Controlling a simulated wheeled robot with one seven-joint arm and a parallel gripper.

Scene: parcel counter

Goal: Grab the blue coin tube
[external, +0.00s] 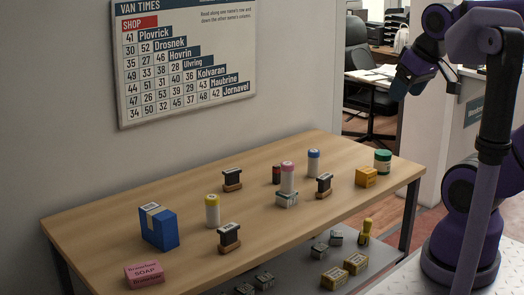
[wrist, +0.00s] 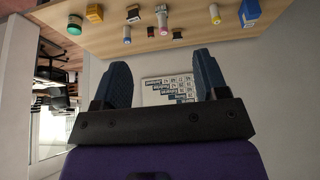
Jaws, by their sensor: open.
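The blue coin tube (external: 313,163) is a white cylinder with a blue cap. It stands upright toward the back of the wooden table, right of the pink-capped tube. In the wrist view the blue coin tube (wrist: 127,36) shows small near the table edge, above and left of the space between my fingers. My gripper (external: 408,88) is raised high at the upper right, well away from the table. The wrist view shows my gripper (wrist: 163,76) with its two dark blue fingers apart and nothing between them.
A yellow-capped tube (external: 212,210) and blue box (external: 159,228) are farther left.

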